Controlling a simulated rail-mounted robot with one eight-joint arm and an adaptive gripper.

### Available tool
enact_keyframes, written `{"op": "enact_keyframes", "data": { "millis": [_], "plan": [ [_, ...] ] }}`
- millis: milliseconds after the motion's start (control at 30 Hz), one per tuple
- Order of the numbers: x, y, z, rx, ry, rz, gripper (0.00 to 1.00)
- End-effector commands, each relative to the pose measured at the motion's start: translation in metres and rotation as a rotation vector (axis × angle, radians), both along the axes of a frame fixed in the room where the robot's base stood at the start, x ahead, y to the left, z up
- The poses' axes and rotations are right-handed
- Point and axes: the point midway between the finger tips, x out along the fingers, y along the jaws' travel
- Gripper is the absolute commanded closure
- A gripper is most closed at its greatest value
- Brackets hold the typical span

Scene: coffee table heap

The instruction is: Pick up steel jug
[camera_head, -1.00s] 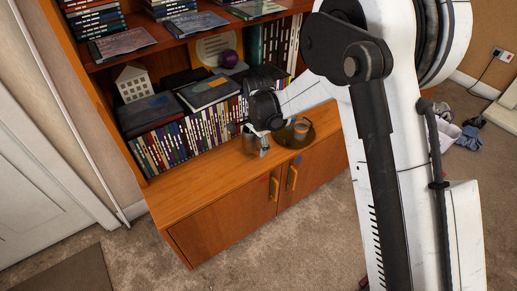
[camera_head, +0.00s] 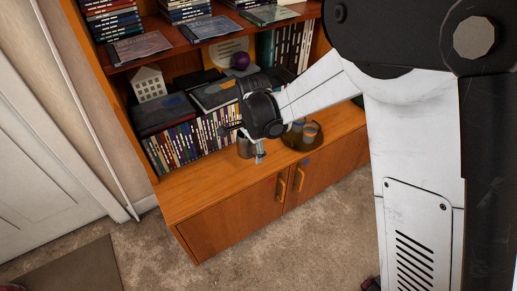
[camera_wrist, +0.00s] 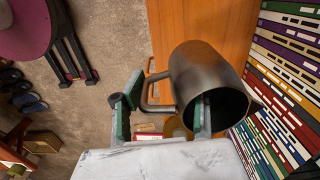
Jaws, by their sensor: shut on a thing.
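The steel jug (camera_wrist: 190,65) is a dark grey metal cup with a loop handle. In the wrist view it is large, its mouth facing the lower right. My gripper (camera_wrist: 165,112) is shut on it: one green-padded finger overlaps the mouth and seems to reach inside, the other is beyond the handle. In the head view the jug (camera_head: 244,148) is small and partly hidden by my gripper (camera_head: 259,154), at the wooden cabinet top (camera_head: 205,185). I cannot tell whether the jug touches the cabinet.
A row of books (camera_head: 195,140) stands close behind the jug. A dark round tray (camera_head: 291,141) with a cup (camera_head: 310,131) is to the right. A shelf (camera_head: 175,50) with more books is above. The left part of the cabinet top is clear.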

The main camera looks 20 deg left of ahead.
Motion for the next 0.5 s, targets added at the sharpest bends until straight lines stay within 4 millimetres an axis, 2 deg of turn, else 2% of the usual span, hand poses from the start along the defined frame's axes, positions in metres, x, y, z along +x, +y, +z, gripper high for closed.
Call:
{"op": "enact_keyframes", "data": {
  "millis": [500],
  "plan": [
    [-0.027, 0.006, 0.017, 0.0, 0.0, 0.001, 1.0]
  ]
}}
